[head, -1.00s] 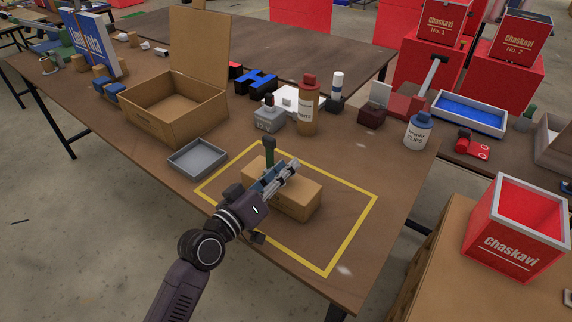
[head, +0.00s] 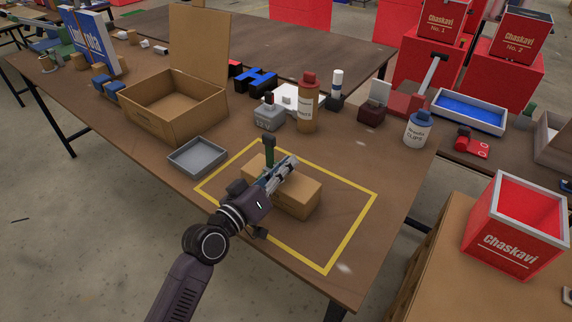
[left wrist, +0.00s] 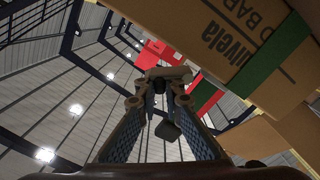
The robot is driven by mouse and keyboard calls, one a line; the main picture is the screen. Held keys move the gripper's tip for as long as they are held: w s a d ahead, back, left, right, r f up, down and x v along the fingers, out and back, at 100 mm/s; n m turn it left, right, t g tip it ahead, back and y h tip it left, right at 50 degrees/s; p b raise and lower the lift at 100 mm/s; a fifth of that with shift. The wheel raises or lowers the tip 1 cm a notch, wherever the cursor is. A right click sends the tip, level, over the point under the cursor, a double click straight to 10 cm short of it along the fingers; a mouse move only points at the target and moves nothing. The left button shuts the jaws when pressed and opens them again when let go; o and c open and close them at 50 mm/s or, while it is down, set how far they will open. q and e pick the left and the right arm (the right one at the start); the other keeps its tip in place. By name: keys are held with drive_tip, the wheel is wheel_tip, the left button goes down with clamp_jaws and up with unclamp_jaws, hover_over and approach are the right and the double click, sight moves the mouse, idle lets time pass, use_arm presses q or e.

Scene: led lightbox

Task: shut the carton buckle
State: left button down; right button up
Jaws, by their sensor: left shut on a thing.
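A brown carton (head: 300,197) lies inside the yellow taped rectangle on the near table. My left gripper (head: 285,169) lies over the carton's left part. My right gripper is out of view.
A grey tray (head: 198,157) and a large open cardboard box (head: 175,110) stand left of the taped area. A brown bottle (head: 308,105), a grey block (head: 269,118) and a white bottle (head: 417,131) stand behind. The taped area's right part is clear.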

use_arm(q)
drive_tip(key=shift+f, duration=0.1)
drive_tip(key=m, duration=0.2)
drive_tip(key=shift+s+d+f+m, duration=0.25)
drive_tip(key=shift+d+m, duration=0.1)
drive_tip(key=shift+m, duration=0.05)
drive_tip(key=shift+s+d+f+m, duration=0.2)
drive_tip(key=shift+f+m, duration=0.1)
drive_tip(key=shift+m, duration=0.75)
drive_tip(key=shift+s+d+f+m, duration=0.15)
drive_tip(key=shift+f+m, duration=0.1)
drive_tip(key=shift+m, duration=0.8)
drive_tip(key=shift+w, duration=0.1)
drive_tip(key=c, duration=2)
unclamp_jaws()
drive_tip(key=shift+c, duration=0.2)
drive_tip(key=v, duration=1.2)
